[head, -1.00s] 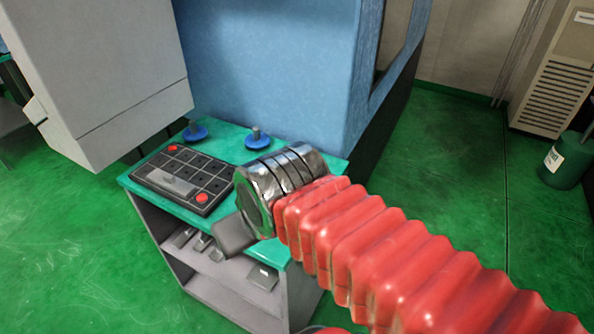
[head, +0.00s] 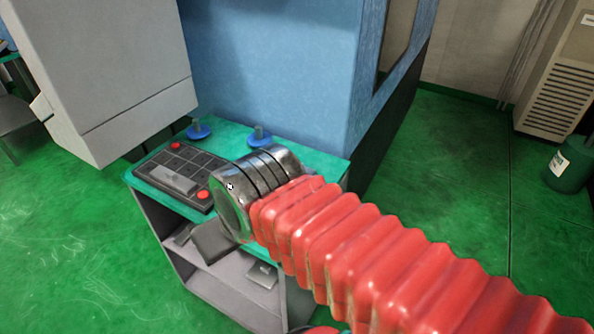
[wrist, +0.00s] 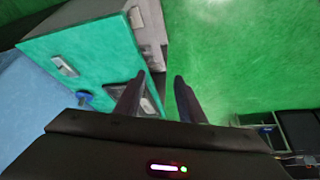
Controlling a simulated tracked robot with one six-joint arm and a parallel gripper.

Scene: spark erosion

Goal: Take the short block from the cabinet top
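The cabinet top (head: 225,138) is a green slab on a grey cabinet; it also shows in the wrist view (wrist: 100,42). A small grey block (wrist: 64,64) lies on it in the wrist view; I cannot tell its length against others. In the head view this block does not show, and my arm covers part of the top. My gripper (wrist: 158,88) is open and empty, its two dark fingers apart, beside the cabinet top's edge with floor below the right finger. In the head view my gripper (head: 213,243) shows only as a dark part by the front edge.
A dark panel with red buttons (head: 180,172) and two blue-based posts (head: 198,130) (head: 260,138) stand on the cabinet top. Grey pieces (head: 263,275) lie on the shelf below. A blue machine (head: 270,70) rises behind. Green floor is clear at left.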

